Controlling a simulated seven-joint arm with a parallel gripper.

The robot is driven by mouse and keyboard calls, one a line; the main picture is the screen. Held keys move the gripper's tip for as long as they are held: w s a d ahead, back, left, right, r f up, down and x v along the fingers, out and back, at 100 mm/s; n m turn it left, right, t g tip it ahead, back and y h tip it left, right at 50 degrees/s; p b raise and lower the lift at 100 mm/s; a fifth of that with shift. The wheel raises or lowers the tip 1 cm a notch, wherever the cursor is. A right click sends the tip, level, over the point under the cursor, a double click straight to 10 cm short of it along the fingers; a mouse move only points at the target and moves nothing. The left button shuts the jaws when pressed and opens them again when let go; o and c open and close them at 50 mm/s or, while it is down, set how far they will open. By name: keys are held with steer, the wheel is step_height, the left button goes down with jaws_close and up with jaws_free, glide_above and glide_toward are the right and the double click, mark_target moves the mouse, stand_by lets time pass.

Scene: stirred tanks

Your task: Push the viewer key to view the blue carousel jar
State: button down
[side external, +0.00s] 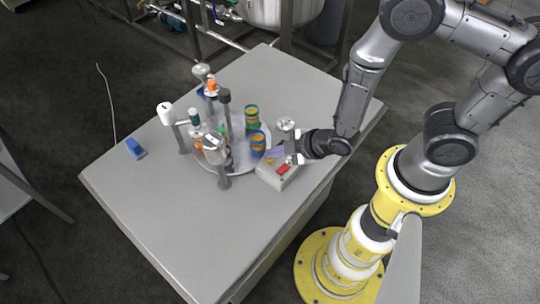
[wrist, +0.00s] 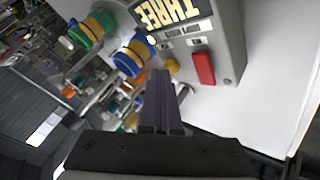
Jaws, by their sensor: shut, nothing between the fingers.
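The blue carousel jar (side external: 258,144), with an orange-yellow band, stands at the carousel's (side external: 235,168) right edge; it also shows in the wrist view (wrist: 133,52). A grey key box (wrist: 228,30) beside it carries a "THREE" display, a red key (wrist: 203,68) and a round yellow key (wrist: 172,66). The box also shows in the side view (side external: 277,178). My gripper (wrist: 159,76) is shut and empty, its purple-grey fingertips close beside the yellow key. I cannot tell whether they touch it. Which key is the viewer key is not clear.
A green-banded jar (side external: 252,116) stands behind the blue one. Several posts and a white-headed post (side external: 166,112) rise around the carousel. A blue object (side external: 135,148) lies at the table's left. The front of the table (side external: 190,240) is clear.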

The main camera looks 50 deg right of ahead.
mark_target(275, 161)
steer(key=shift+r, duration=0.9)
steer(key=shift+r, duration=0.1)
step_height(275, 161, up, 5)
steer(key=shift+f, duration=0.1)
stand_by(0.4)
stand_by(0.5)
